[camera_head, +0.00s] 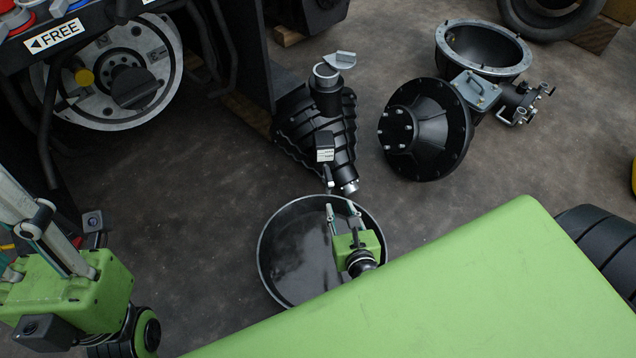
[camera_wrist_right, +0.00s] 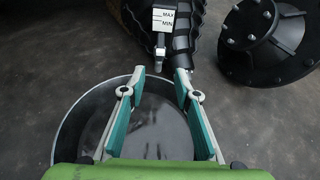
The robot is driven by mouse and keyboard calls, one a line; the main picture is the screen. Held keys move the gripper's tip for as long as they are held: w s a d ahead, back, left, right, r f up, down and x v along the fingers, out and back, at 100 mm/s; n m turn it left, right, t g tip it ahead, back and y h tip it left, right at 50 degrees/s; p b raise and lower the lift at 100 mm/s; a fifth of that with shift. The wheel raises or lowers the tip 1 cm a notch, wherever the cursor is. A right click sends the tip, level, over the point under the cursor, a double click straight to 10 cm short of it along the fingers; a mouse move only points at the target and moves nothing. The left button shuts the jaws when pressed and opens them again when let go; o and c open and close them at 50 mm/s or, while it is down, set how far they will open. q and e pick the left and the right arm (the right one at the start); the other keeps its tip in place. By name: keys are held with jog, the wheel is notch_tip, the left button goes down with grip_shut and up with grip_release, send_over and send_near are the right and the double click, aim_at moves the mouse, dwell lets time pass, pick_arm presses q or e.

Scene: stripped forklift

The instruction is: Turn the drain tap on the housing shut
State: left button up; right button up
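The black ribbed housing (camera_head: 318,125) stands on the floor in the middle of the head view, with an open round neck at its top. Its drain tap (camera_head: 328,174) is at the lower end, beside a bright metal spout end (camera_head: 349,187). The tap's small lever also shows in the right wrist view (camera_wrist_right: 160,47). My right gripper (camera_head: 341,206) is open and empty over the drain pan, its fingertips (camera_wrist_right: 160,72) pointing at the tap and a little short of it. My left gripper (camera_head: 38,222) is at the far left, away from the housing; its fingertips are not clear.
A round black drain pan (camera_head: 277,226) with dark shiny liquid lies below the right gripper. A black flanged part (camera_head: 426,130) and an open bowl-shaped casing (camera_head: 483,50) stand right of the housing. The forklift's wheel hub (camera_head: 125,85) is at upper left. Floor between is clear.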

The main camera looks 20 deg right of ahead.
aim_at(331, 185)
jog(key=b+x, duration=0.3)
jog(key=x, duration=1)
jog(key=shift+w, duration=0.25)
grip_shut()
